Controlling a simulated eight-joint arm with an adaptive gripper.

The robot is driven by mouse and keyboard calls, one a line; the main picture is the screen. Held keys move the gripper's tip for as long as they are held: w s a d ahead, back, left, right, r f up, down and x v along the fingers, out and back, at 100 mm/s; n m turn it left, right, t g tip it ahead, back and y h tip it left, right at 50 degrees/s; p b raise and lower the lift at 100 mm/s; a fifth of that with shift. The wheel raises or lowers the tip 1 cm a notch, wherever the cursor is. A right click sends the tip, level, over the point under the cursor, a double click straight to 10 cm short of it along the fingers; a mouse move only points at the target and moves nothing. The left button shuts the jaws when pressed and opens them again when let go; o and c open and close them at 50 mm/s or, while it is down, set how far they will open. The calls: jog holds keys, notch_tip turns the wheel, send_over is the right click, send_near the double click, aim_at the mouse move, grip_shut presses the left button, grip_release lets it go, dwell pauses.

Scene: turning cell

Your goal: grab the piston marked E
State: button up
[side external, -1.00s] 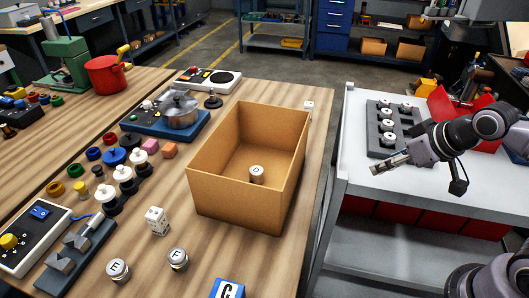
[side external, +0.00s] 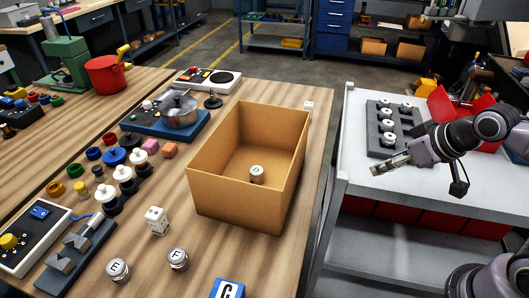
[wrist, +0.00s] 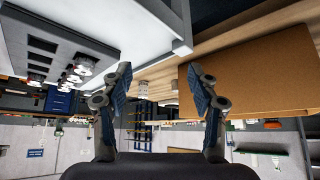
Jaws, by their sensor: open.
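The piston marked E (side external: 118,269) is a short silver cylinder standing upright on the wooden bench at the front left, letter on top. A similar piston marked F (side external: 178,259) stands just right of it. A third, its top marking seemingly D (side external: 257,173), stands inside the open cardboard box (side external: 205,188). My gripper (side external: 374,171) is over the white cart at the right, far from the piston E, with the box between them. In the wrist view my gripper (wrist: 162,85) has its fingers spread with nothing held between them. I cannot make out piston E there.
The box also shows in the wrist view (wrist: 255,75). A dark rack (side external: 372,130) with several silver parts stands on the cart (side external: 350,200). Bench wood around E is partly clear.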

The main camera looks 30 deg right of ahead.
notch_tip(320, 180, up, 5)
jog(key=w+a+r+n+g+y, duration=0.1)
jog(key=w+a+r+n, duration=0.3)
jog(key=a, duration=0.3)
jog(key=w+a+r+n+g+y, duration=0.1)
jog(key=w+a+r+n+y, duration=0.15)
jog(key=w+a, duration=0.45)
jog(key=n+g, duration=0.5)
jog(key=n, duration=0.6)
send_over(116, 266)
jog(key=s+d, duration=0.1)
jog(key=d, duration=0.3)
notch_tip(116, 266, down, 7)
jog(key=shift+m+y, duration=0.25)
jog(key=shift+y, duration=0.3)
jog(key=x, duration=0.3)
jog(key=d+x, duration=0.1)
jog(key=x, duration=0.5)
jog(key=shift+w+d+f, duration=0.2)
jog(key=shift+d+f, duration=0.1)
jog(key=shift+f, duration=0.35)
jog(key=shift+x, duration=2.6)
jog(key=shift+w+a, duration=0.1)
jog(key=shift+w, duration=0.1)
